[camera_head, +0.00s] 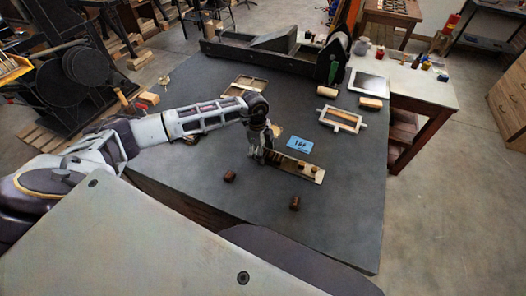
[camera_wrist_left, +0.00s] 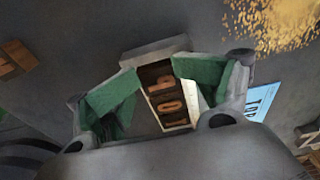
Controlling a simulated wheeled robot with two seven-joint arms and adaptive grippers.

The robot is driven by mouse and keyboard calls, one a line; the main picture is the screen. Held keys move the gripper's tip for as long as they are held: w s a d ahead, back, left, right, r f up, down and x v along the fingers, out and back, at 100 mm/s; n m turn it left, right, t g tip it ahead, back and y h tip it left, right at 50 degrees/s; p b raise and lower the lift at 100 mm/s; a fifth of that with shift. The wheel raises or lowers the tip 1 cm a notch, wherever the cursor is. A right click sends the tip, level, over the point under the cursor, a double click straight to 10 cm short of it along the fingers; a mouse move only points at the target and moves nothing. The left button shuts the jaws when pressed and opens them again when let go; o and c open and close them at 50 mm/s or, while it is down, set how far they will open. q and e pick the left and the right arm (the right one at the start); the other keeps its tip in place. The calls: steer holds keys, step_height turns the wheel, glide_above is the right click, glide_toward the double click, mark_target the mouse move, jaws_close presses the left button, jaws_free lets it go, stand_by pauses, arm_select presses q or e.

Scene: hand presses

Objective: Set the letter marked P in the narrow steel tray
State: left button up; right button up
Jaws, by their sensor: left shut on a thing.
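The narrow steel tray (camera_head: 318,179) lies on the dark bench; its pale end also shows in the left wrist view (camera_wrist_left: 155,50). My left gripper (camera_head: 268,157) is over the tray's left end. In the wrist view its green-padded fingers (camera_wrist_left: 157,83) are shut on the letter marked P (camera_wrist_left: 160,80), a brown block held at the tray. A block marked O (camera_wrist_left: 167,102) and another block (camera_wrist_left: 174,121) are beside it in the tray. Whether the P touches the tray floor is hidden. My right gripper is not in view.
Loose brown blocks lie on the bench at the left (camera_head: 230,175) and front (camera_head: 295,203). A blue card (camera_head: 300,144) lies behind the tray. A wooden frame (camera_head: 341,119) and a press (camera_head: 270,50) stand farther back. The front right of the bench is clear.

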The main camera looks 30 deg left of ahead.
arm_select(q)
steer(key=shift+a, duration=0.1)
steer(key=shift+r+p, duration=0.35)
steer(key=shift+r, duration=0.15)
step_height(320, 180, up, 12)
steer(key=a+b, duration=0.1)
steer(key=b, duration=0.2)
steer(key=shift+a, duration=0.2)
steer(key=shift+f, duration=0.1)
stand_by(0.5)
